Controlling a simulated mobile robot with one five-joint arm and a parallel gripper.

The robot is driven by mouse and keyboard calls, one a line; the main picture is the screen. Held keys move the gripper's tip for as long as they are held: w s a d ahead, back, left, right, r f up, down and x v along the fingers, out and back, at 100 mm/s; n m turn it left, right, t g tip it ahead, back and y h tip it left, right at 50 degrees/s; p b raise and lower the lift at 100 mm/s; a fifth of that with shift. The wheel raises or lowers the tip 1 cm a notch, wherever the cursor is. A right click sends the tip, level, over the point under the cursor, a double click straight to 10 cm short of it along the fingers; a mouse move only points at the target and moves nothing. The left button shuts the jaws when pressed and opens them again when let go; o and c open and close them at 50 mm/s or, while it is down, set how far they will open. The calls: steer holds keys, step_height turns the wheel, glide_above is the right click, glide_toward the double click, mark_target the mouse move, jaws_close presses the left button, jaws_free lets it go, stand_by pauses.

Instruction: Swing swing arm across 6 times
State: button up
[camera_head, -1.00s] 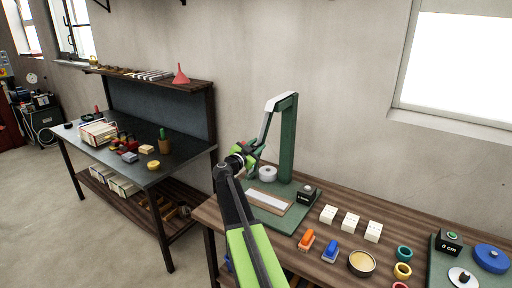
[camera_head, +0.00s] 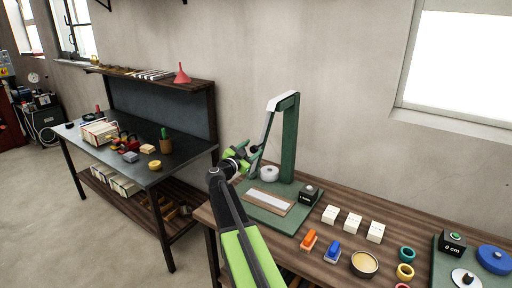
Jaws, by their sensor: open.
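The swing arm stand has a green upright post (camera_head: 288,145) on a green base plate (camera_head: 264,213). From the top of the post a thin grey swing arm (camera_head: 266,131) hangs down and to the left. My gripper (camera_head: 246,154) is open at the lower end of the swing arm, and its green fingers overlap the arm's dark tip. I cannot tell whether they touch it. A white strip (camera_head: 269,200) lies on the base plate below. A black box with a small display (camera_head: 310,196) sits at the plate's right, and a white roll (camera_head: 269,173) stands near the post.
A blue disc (camera_head: 493,259) is at the right. A darker workbench (camera_head: 125,170) stands left.

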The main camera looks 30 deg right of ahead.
steer(key=v, duration=1.4)
steer(key=shift+c, duration=0.2)
